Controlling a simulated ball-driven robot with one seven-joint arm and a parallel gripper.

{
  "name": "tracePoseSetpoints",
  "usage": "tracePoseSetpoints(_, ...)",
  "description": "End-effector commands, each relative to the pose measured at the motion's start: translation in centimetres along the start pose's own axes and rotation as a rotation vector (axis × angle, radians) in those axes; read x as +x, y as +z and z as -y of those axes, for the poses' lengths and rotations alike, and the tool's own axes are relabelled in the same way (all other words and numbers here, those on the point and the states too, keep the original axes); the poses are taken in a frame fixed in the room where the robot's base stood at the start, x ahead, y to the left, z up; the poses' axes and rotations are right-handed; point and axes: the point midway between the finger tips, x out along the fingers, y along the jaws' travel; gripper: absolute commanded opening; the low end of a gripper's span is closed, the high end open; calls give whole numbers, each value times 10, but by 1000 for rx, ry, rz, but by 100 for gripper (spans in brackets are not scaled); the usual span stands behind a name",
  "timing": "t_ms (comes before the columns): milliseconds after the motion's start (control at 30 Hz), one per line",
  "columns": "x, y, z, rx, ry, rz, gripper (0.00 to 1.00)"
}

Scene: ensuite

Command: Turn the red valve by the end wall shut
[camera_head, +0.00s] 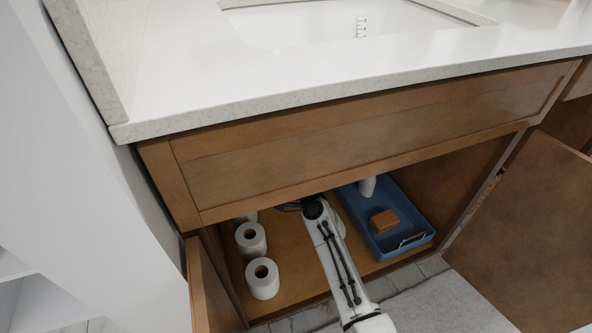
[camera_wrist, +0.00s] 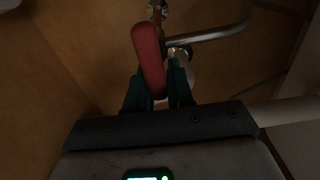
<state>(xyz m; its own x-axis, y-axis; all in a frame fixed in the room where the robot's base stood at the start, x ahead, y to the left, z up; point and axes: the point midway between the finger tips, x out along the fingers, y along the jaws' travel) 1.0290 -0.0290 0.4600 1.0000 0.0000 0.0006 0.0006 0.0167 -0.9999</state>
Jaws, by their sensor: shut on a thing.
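The red valve (camera_wrist: 149,58) shows in the wrist view as an elongated red handle, slightly tilted, in front of a metal fitting. My gripper (camera_wrist: 160,84) is shut on its lower part, with the dark green fingers on either side. In the head view my arm reaches into the open cabinet under the sink; the gripper and the valve are hidden there behind the cabinet front and my arm.
Metal pipe (camera_wrist: 222,33) runs right from beside the valve. In the head view, toilet rolls (camera_head: 262,279) stand on the left of the cabinet floor. A blue tray (camera_head: 427,232) with a brown block (camera_head: 384,221) lies on the right. Cabinet doors stand open on both sides.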

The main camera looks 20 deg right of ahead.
Motion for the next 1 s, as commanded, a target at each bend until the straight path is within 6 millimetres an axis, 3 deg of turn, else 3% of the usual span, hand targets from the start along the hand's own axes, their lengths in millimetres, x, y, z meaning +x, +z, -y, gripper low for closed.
tracePoseSetpoints(200, 0, 0, -1, 0, 2, 0, 0)
tracePoseSetpoints(233, 0, 0, -1, 0, 2, 0, 25)
tracePoseSetpoints(433, 0, 0, -1, -1, 1, 0, 43)
tracePoseSetpoints(767, -5, 0, 0, -2, 2, 0, 43)
tracePoseSetpoints(1000, -41, 1, 2, -4, 4, 2, 43)
